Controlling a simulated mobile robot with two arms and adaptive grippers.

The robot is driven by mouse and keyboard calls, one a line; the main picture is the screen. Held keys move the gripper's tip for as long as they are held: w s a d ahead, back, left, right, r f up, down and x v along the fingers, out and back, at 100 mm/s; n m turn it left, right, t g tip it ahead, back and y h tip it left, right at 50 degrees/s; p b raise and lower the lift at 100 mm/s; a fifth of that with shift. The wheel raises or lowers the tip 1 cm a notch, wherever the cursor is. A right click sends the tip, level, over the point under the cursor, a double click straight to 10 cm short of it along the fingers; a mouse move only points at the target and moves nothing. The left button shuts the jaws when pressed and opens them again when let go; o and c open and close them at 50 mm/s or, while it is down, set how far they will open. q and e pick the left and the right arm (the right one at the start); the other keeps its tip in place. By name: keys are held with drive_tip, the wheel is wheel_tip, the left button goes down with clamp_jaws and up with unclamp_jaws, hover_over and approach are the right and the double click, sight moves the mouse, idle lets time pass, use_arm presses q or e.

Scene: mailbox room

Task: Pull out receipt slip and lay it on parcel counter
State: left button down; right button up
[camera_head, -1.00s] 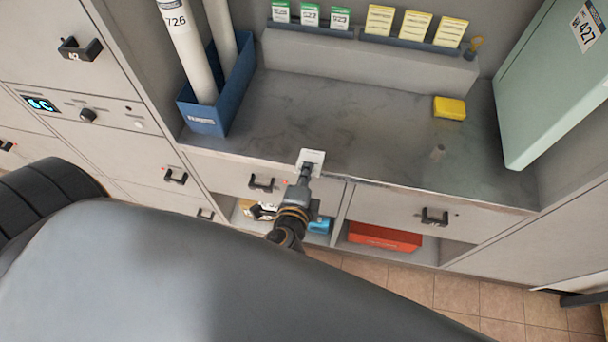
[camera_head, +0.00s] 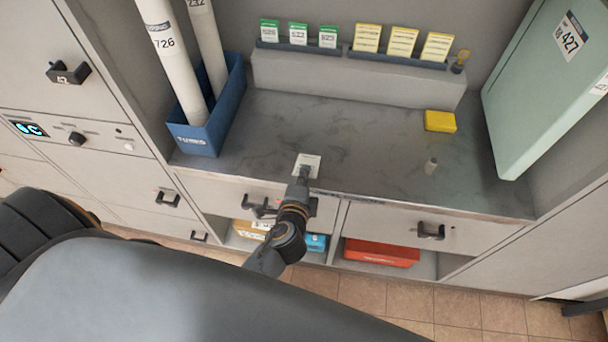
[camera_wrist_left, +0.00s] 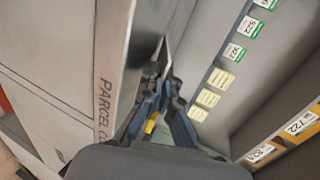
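The receipt slip (camera_head: 308,160) is a small white piece at the tip of my left gripper (camera_head: 305,174). In the head view it shows over the front edge of the grey marble parcel counter (camera_head: 370,150); whether it touches the top I cannot tell. My left gripper comes from the front with its fingers close together on the slip's near end. In the left wrist view the fingers (camera_wrist_left: 165,100) stand nearly together beside the counter edge, lettered "PARCEL CO", and the slip is hard to make out there. My right gripper is not in view.
A blue bin (camera_head: 206,134) with tall white tubes stands at the counter's left. A yellow box (camera_head: 440,121) and a small pale cylinder (camera_head: 431,166) stand at right, near a green cabinet (camera_head: 535,100). Cards line a back ledge (camera_head: 350,80). The middle of the counter is clear.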

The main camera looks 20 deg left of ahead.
use_arm(q)
drive_tip(key=c, duration=2)
unclamp_jaws()
drive_tip(key=o, duration=0.6)
drive_tip(key=shift+c, duration=0.2)
drive_tip(key=s+d+b, duration=0.2)
drive_tip(key=s+b, duration=0.1)
drive_tip(key=s, duration=0.6)
drive_tip(key=shift+s+d, duration=0.15)
drive_tip(key=shift+s, duration=0.25)
